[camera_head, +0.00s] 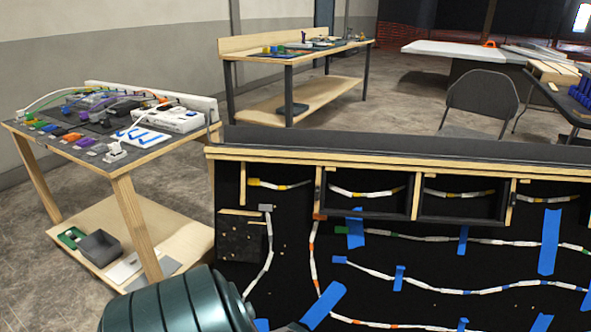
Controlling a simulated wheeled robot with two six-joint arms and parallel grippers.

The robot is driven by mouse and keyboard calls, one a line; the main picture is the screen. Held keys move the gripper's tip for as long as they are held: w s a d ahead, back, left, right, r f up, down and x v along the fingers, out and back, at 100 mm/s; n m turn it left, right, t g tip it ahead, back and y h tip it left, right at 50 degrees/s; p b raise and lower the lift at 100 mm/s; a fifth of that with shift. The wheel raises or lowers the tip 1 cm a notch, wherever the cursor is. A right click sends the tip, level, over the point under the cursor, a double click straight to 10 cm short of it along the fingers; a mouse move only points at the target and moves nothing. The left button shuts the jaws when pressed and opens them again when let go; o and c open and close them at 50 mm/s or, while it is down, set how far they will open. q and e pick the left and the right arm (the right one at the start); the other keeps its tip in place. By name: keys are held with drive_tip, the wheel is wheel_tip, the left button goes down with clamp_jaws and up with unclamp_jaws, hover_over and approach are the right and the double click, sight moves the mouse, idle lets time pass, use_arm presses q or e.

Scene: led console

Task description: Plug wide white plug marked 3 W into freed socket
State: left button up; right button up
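A white plug-like piece (115,152) lies near the front edge of the work table at the left. Its marking is too small to read, so I cannot tell whether it is the plug marked 3 W. A white socket block (181,120) sits at that table's right end. A white board with blue pieces (138,136) lies between the plug-like piece and the block. Neither of my grippers is in view. A dark teal rounded part of my own arm fills the bottom left.
Several coloured pieces (58,131) line the front of the work table. A grey bin (100,246) stands on its lower shelf. A black panel (400,215) with white strips and blue tape fills the right foreground. Open concrete floor (30,270) lies left of the table.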

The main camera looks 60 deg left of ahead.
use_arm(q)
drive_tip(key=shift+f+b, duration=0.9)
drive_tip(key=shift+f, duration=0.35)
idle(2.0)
